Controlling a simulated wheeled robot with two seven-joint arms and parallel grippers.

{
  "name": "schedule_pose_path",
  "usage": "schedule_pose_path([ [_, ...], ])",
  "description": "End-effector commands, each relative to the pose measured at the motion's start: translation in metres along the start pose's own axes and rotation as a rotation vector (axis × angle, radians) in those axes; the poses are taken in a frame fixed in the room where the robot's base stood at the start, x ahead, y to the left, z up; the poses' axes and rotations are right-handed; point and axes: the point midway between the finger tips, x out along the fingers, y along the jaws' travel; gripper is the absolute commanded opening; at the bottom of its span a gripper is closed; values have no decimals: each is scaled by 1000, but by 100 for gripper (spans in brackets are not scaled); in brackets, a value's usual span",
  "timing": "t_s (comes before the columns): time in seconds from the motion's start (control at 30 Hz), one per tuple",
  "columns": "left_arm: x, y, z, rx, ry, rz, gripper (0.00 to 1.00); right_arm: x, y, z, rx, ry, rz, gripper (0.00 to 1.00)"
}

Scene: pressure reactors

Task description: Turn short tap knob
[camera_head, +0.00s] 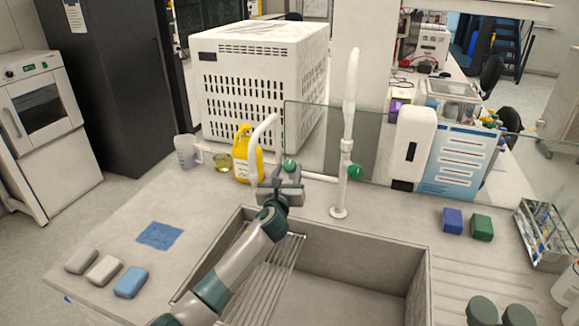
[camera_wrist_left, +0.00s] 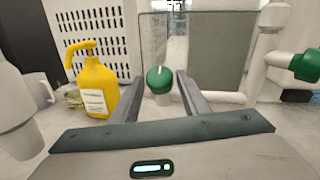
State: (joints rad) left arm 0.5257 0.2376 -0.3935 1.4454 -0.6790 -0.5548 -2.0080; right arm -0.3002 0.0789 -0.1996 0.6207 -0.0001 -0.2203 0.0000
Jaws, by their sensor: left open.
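The short tap (camera_head: 256,150) is a white curved spout behind the sink. Its green knob (camera_head: 290,166) sits on the white pipe beside it. My left gripper (camera_head: 288,182) is in front of this knob, with its fingers pointing at it. In the left wrist view the short tap knob (camera_wrist_left: 160,79) appears between the two open fingertips (camera_wrist_left: 163,88). I cannot tell whether they touch it. The tall white tap (camera_head: 345,130) stands to the right with its own green knob (camera_head: 355,173), also seen in the left wrist view (camera_wrist_left: 306,64). My right gripper is out of view.
A yellow bottle (camera_head: 243,165) and a clear jug (camera_head: 188,151) stand left of the short tap. A glass panel (camera_head: 315,135) stands behind the taps. The sink (camera_head: 350,262) with a wire rack (camera_head: 268,280) lies below my left arm. Sponges (camera_head: 104,268) lie at the left.

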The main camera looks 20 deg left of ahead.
Motion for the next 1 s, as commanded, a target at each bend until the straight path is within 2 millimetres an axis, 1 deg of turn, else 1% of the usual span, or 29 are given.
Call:
schedule_pose_path([
  [0.1, 13, 1, 1, 0, -1, 2, 42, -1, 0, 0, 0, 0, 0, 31],
  [0.23, 20, 0, 0, -1, 0, 1, 42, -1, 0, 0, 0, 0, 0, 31],
  [0.4, 24, 0, 0, 0, 0, 0, 42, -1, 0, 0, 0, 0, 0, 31],
  [0.63, 24, 0, 0, 0, 0, 0, 42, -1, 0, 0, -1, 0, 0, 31],
  [0.67, 24, 0, 0, 0, 0, 0, 37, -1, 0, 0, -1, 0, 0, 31],
  [0.7, 24, 0, 0, 0, 0, 0, 27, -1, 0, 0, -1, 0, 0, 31],
  [0.77, 24, 0, 0, 0, 0, 0, 13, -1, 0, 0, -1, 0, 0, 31],
  [0.8, 24, 0, 0, 0, 0, 0, 11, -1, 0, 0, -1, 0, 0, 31],
  [1.0, 24, 0, 0, -3, 0, 4, 11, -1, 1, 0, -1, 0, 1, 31],
])
